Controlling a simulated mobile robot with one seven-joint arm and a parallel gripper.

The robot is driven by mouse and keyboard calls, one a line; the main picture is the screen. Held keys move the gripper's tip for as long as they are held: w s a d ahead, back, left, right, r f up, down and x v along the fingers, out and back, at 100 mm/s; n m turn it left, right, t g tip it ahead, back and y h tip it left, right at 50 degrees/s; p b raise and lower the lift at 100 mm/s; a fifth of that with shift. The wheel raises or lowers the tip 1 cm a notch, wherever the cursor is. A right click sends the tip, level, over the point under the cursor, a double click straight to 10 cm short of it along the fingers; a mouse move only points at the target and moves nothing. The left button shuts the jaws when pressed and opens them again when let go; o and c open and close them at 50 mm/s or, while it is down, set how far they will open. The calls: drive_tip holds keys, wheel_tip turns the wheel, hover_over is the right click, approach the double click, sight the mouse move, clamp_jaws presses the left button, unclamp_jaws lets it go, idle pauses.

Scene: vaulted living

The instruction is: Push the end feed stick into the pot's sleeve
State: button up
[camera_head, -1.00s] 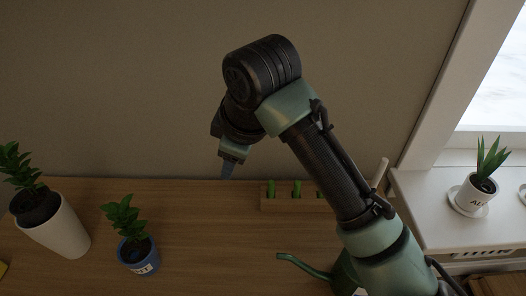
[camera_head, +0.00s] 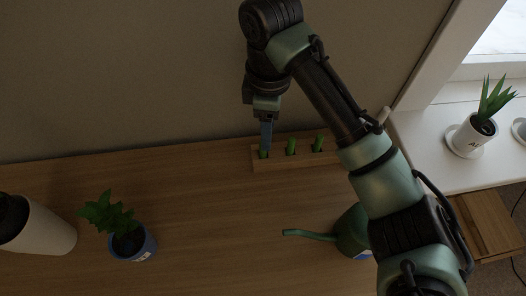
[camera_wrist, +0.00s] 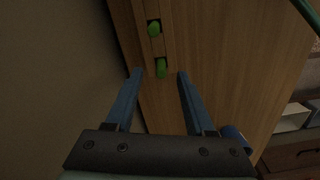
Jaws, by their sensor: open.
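Green feed sticks stand in a wooden rack (camera_head: 285,162) by the wall. The end feed stick (camera_head: 264,154) is at the rack's left end; it also shows in the wrist view (camera_wrist: 161,68). My gripper (camera_head: 265,150) is open and points down at this stick. In the wrist view my two blue fingers (camera_wrist: 160,74) are apart, with the stick in line with the gap between their tips. I cannot tell how far down the fingers reach. A blue pot (camera_head: 147,246) with a leafy plant and a white label stands at the left; I cannot make out a sleeve on it.
A green watering can (camera_head: 352,232) stands right of centre, its spout pointing left. A tall white pot (camera_head: 45,232) is at the far left. A white pot (camera_head: 466,137) with a spiky plant stands on the white windowsill. The wooden tabletop (camera_head: 210,220) between blue pot and can is clear.

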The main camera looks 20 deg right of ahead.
drive_tip(key=f, duration=0.1)
drive_tip(key=f+b, duration=0.1)
drive_tip(key=f, duration=0.3)
drive_tip(key=shift+a+f, duration=0.1)
drive_tip(key=shift+a, duration=0.3)
drive_tip(key=shift+w, duration=0.1)
clamp_jaws()
